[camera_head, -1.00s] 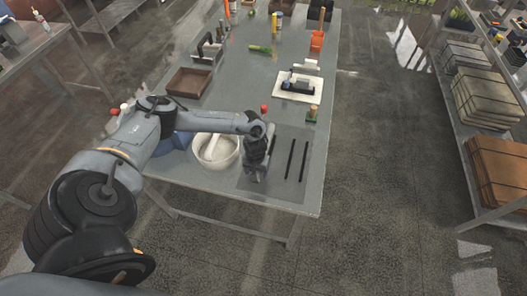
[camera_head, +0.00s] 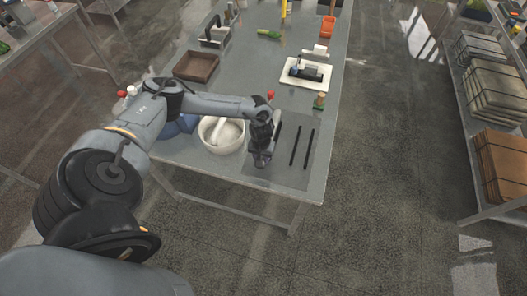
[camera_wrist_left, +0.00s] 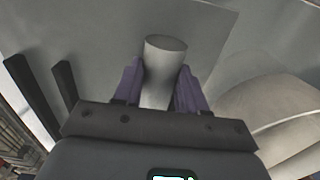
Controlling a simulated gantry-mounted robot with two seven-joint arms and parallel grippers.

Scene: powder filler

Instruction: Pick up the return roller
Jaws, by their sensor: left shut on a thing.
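The return roller appears to be the plain grey cylinder (camera_wrist_left: 162,72) between my left gripper's purple fingers (camera_wrist_left: 159,88) in the left wrist view. The fingers are shut on its two sides, and its round end points away from the palm. In the head view my left gripper (camera_head: 261,158) is over the dark mat (camera_head: 283,174) near the table's front edge. My wrist and hand hide the roller there. I cannot tell whether it touches the mat. My right gripper is not in view.
A white bowl (camera_head: 210,143) stands left of the hand; it also shows in the wrist view (camera_wrist_left: 255,103). Two thin black bars (camera_head: 295,146) (camera_head: 309,148) lie right of the hand.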

